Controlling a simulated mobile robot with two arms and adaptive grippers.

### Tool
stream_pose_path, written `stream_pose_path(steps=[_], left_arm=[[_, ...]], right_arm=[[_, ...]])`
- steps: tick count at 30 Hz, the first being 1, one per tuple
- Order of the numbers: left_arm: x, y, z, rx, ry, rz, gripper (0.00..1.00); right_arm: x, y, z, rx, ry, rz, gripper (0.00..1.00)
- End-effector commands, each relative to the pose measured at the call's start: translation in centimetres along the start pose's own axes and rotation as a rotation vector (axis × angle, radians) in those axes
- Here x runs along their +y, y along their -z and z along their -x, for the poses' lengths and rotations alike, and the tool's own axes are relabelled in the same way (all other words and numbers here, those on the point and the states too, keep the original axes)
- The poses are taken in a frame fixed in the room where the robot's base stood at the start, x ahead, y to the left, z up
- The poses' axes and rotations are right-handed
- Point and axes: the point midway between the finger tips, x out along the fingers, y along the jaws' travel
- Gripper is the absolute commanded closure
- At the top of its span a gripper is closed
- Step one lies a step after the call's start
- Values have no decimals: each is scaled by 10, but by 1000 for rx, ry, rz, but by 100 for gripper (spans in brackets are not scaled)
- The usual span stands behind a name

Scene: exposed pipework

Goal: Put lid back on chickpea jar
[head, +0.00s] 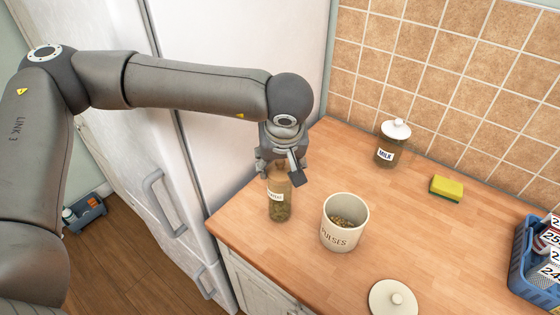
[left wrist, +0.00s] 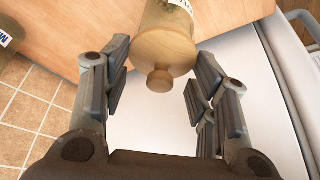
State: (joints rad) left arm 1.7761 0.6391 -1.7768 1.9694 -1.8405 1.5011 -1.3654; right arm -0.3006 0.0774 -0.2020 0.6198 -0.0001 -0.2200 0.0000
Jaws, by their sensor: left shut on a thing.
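A cream jar marked PULSES (head: 342,235) stands open on the counter, with small pale pieces inside. A white round lid with a knob (head: 394,299) lies on the counter near the bottom edge of the head view. My left gripper (head: 283,172) points down over a glass jar with a label (head: 279,206), left of the PULSES jar. The wrist view shows this jar's wooden lid with a round knob (left wrist: 163,58) between the fingers of my left gripper (left wrist: 160,85). The gripper is shut on the lidded jar's top. I cannot read its label fully. My right gripper is out of view.
A MILK jar with a white lid (head: 388,151) stands near the tiled wall. A yellow-green sponge (head: 447,188) lies right of it. A blue basket (head: 520,260) stands at the right edge. White cabinets border the counter's left. The counter's middle right is clear.

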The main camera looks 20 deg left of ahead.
Motion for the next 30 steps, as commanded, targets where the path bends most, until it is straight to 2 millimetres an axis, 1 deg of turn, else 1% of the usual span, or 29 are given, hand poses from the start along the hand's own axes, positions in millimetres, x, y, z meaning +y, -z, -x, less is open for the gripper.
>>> stream_pose_path(steps=[7,15,30], left_arm=[[0,0,-1,0,-1,0,64],[0,0,0,0,0,1,64],[0,0,0,0,0,0,64]], right_arm=[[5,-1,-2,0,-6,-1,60],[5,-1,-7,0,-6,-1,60],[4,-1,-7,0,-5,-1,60]])
